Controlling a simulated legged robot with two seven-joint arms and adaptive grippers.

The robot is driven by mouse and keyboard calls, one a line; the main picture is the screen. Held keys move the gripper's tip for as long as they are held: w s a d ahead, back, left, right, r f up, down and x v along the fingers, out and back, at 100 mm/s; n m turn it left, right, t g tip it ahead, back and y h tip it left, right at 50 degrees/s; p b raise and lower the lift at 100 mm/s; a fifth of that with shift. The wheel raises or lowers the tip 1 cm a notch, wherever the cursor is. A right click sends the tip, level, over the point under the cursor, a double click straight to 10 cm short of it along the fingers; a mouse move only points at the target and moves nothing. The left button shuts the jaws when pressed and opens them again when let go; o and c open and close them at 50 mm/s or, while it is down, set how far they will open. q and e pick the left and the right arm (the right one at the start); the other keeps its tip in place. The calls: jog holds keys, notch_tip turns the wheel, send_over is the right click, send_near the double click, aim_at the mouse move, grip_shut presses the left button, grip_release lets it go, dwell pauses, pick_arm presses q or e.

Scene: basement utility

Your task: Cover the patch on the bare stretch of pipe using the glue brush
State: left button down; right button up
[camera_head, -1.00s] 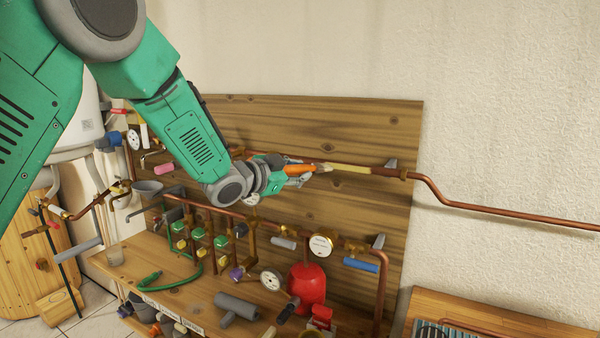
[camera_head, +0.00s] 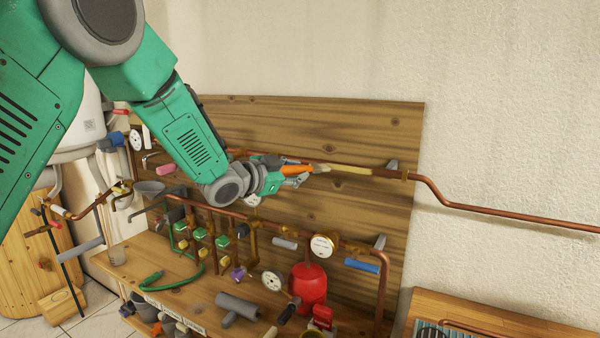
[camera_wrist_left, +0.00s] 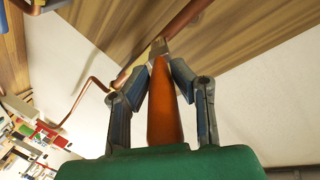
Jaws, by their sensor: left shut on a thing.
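My left gripper (camera_head: 293,176) is shut on the orange handle of the glue brush (camera_head: 298,169), in front of the wooden backboard. In the left wrist view the brush handle (camera_wrist_left: 163,110) stands between the two fingers (camera_wrist_left: 162,85). Its metal collar and tip are up against or very close to the copper pipe (camera_wrist_left: 186,22); I cannot tell if they touch. In the head view a pale yellow stretch (camera_head: 350,169), seemingly the patch, lies on the upper copper pipe (camera_head: 500,212), just right of the brush tip. My right gripper is not in view.
Below the arm, a wooden bench holds a red tank (camera_head: 308,286), a grey pipe tee (camera_head: 238,308), gauges and a green hose (camera_head: 172,283). Valves and a lower copper pipe (camera_head: 290,231) run along the backboard (camera_head: 320,115). The wall at right is clear above the pipe.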

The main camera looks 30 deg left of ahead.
pick_arm(q)
jog(key=shift+d+r, duration=0.1)
jog(key=shift+d, duration=0.45)
jog(key=shift+a, duration=0.6)
jog(key=shift+d, duration=0.55)
jog(key=shift+a, duration=0.55)
jog(key=shift+d, duration=0.6)
jog(key=shift+s, duration=0.1)
